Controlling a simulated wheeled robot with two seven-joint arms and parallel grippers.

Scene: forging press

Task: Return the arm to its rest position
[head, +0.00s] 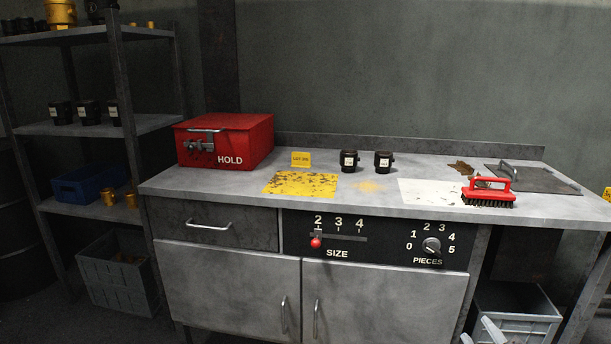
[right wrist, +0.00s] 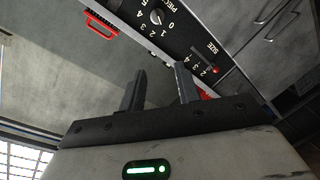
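My right gripper (head: 482,333) shows at the bottom edge of the head view, low in front of the bench, beside a grey crate. In the right wrist view my right gripper (right wrist: 158,88) has its two dark fingers apart with nothing between them. It is apart from the bench front. My left gripper is not in the head view. Most of my right arm is outside the head view.
The workbench (head: 330,188) carries a red HOLD box (head: 225,140), two dark pots (head: 349,161), a yellow mat (head: 300,183) and a red brush (head: 488,191). The grey crate (head: 515,318) stands under its right end. A shelf rack (head: 150,124) is at left.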

